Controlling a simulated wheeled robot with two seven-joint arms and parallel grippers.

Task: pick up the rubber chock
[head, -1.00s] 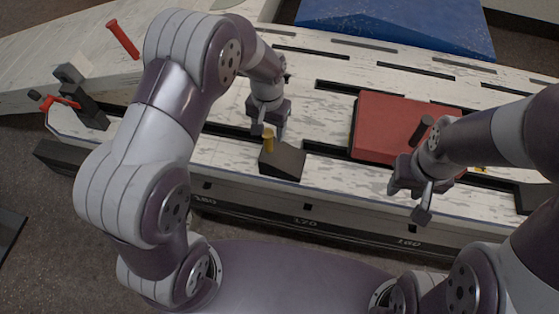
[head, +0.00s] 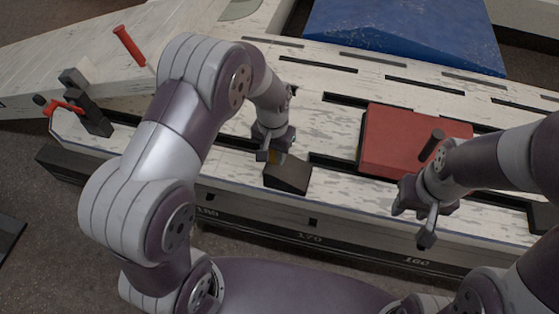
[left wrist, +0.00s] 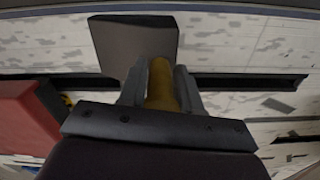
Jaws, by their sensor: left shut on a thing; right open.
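The rubber chock (head: 288,174) is a dark wedge with a yellow peg-like grip. It sits near the front edge of the white, worn bench, beside a slot. My left gripper (head: 272,157) is above the chock, shut on its yellow grip, which is mostly hidden in the head view. In the left wrist view the yellow grip (left wrist: 161,85) stands between the two fingers, with the dark chock body (left wrist: 135,42) beyond. I see no clear gap between chock and bench. My right gripper (head: 428,215) is open and empty, in front of the red block.
A red block (head: 385,140) with a dark peg lies on the bench at right. A blue wedge (head: 405,35) is behind. A dark clamp with a red handle (head: 68,106) and a red rod (head: 129,45) are at left. Slots (head: 340,62) run along the bench.

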